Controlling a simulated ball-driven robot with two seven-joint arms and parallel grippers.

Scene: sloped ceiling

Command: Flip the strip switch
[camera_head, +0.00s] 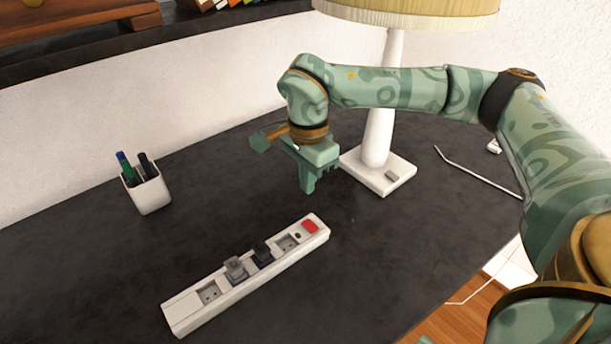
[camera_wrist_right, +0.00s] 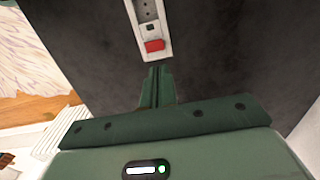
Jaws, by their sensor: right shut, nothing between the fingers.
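A white power strip (camera_head: 222,293) lies at a slant on the dark table, with a grey plug (camera_head: 236,269) and a black plug (camera_head: 263,254) in its sockets. Its red switch (camera_head: 310,226) is at the far right end. The switch also shows at the top of the right wrist view (camera_wrist_right: 154,45). My right gripper (camera_head: 308,188) points down above the table, just behind the switch end and apart from it. Its fingers are shut and empty, and in the right wrist view the fingertips (camera_wrist_right: 156,72) are just below the strip's end. My left gripper is not in view.
A white lamp base (camera_head: 372,180) stands behind and right of my right gripper. A white cup (camera_head: 150,194) with pens stands at the left. A thin metal rod (camera_head: 478,174) lies at the right. The dark table (camera_head: 90,262) is clear around the strip.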

